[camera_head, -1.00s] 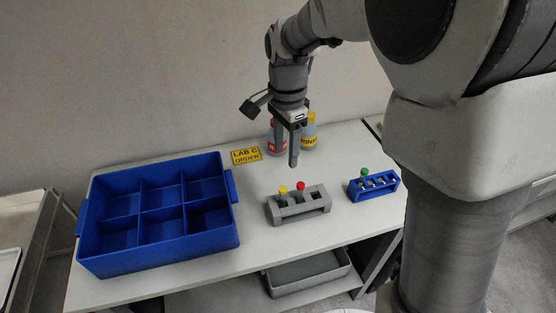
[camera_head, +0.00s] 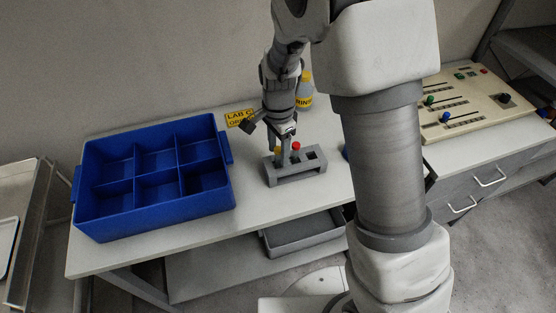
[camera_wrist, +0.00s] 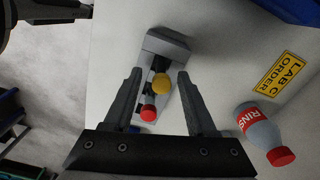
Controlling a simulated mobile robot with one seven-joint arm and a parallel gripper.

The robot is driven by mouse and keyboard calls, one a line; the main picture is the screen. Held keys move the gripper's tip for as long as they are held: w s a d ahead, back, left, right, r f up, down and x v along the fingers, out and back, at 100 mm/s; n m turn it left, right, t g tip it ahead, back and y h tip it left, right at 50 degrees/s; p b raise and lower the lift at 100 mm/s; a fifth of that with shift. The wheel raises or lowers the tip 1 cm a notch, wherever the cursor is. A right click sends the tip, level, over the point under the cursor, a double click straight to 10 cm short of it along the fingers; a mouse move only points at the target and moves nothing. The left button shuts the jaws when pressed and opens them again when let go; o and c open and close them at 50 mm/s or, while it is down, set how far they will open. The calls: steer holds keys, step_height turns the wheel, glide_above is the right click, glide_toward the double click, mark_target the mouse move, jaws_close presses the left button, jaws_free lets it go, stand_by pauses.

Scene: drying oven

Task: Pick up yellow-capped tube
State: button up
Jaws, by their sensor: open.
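The yellow-capped tube (camera_head: 278,150) stands in the grey rack (camera_head: 296,174), at the rack's left part. Its yellow cap also shows in the wrist view (camera_wrist: 161,83), ahead of my fingertips and roughly midway between them. My gripper (camera_head: 284,146) is open and points down close to the tube; it also shows in the wrist view (camera_wrist: 157,80). The head view does not clearly show the gap between fingers and tube. A red-capped tube (camera_head: 296,147) stands in the same rack, to the right; its cap (camera_wrist: 148,113) lies between my fingers in the wrist view.
A blue divided bin (camera_head: 150,211) stands left of the rack. A yellow-labelled bottle (camera_head: 304,92) stands behind. A red-capped bottle (camera_wrist: 262,131) stands right in the wrist view. A yellow sign (camera_head: 238,118) lies near the wall. A control panel (camera_head: 474,103) is at right.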

mark_target(278, 162)
steer(key=shift+a+f, duration=0.1)
steer(key=shift+f, duration=1.25)
jaws_close()
